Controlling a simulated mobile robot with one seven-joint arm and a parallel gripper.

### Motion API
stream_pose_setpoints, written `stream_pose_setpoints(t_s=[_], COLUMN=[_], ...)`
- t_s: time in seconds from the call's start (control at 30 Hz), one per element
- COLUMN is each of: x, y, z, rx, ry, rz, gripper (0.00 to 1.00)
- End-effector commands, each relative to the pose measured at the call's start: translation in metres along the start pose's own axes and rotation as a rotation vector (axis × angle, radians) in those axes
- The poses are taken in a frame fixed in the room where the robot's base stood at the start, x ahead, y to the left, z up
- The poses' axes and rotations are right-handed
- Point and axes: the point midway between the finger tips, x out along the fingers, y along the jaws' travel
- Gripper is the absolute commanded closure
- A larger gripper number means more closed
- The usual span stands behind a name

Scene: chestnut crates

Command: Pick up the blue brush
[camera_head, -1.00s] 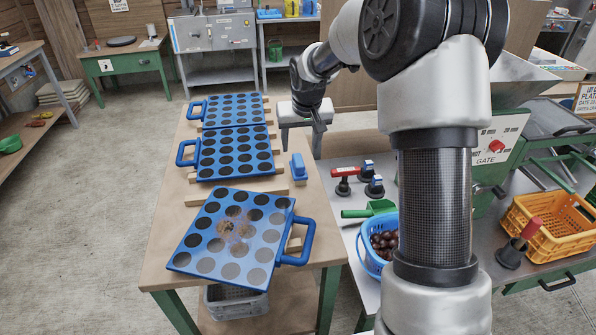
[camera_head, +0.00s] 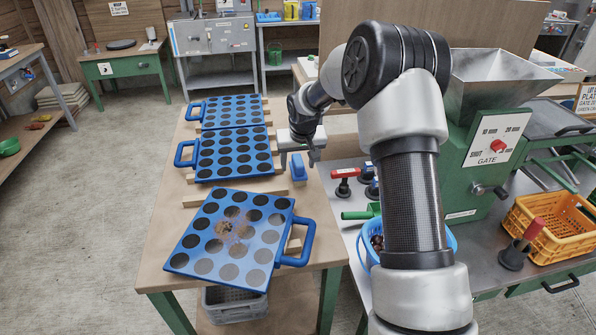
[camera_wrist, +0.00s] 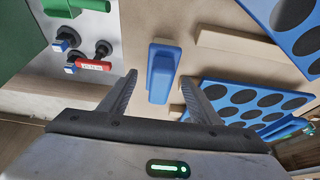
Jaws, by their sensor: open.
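The blue brush (camera_head: 297,168) stands on the wooden table, near its right edge, beside the blue perforated trays. In the wrist view the brush (camera_wrist: 162,72) lies ahead between the two open fingers. My gripper (camera_head: 299,155) is open and empty, just above or behind the brush in the head view. In the wrist view its fingertips (camera_wrist: 160,80) are on either side of the brush, with space showing on both sides. I cannot tell the exact height between the fingers and the brush.
A blue tray (camera_head: 238,238) with a brown smudge lies at the table's front; two more trays (camera_head: 234,153) (camera_head: 231,111) stand behind on wooden strips. To the right, a steel bench holds red- and blue-topped tools (camera_head: 345,181), a blue basket (camera_head: 447,240) and a green hopper machine.

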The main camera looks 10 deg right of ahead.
Motion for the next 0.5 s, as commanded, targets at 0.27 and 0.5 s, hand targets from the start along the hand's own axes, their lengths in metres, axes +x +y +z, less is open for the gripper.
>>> stream_pose_setpoints(t_s=[0.27,0.5], x=[-0.0006,-0.0009], y=[0.0,0.0], z=[0.0,-0.0003], rx=[0.0,0.0], ry=[0.0,0.001], rz=[0.0,0.0], gripper=[0.75,0.89])
